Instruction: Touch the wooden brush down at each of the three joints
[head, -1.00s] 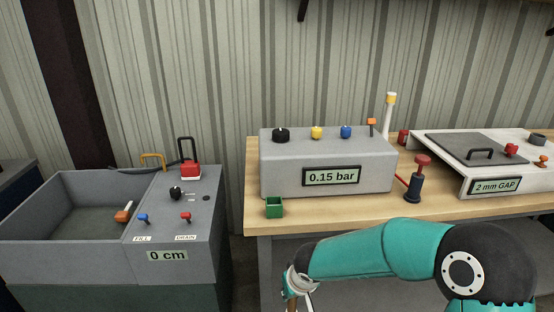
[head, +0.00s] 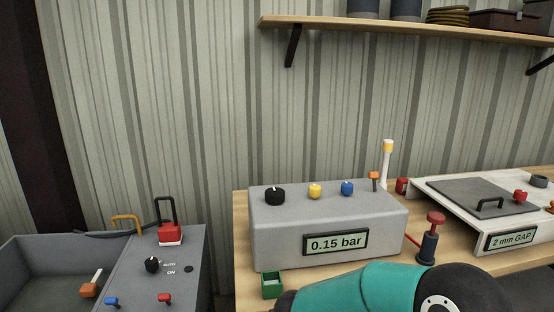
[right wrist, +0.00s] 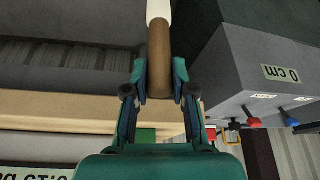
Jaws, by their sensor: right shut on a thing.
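In the right wrist view, my right gripper (right wrist: 160,84) is shut on the wooden brush (right wrist: 159,50). The brush has a brown wooden handle between the fingers and a pale end running up out of the top of the picture. In the head view my teal right arm crosses the bottom right, with its gripper below the picture edge. My left gripper shows in neither view. I cannot make out the three joints in either view.
A grey box reading 0.15 bar (head: 290,232) and a green cup (head: 272,286) stand on the wooden bench. A white unit reading 2 mm GAP (head: 470,225) stands to the right. A grey tank (head: 40,248) is at the left. A shelf (head: 400,31) hangs above.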

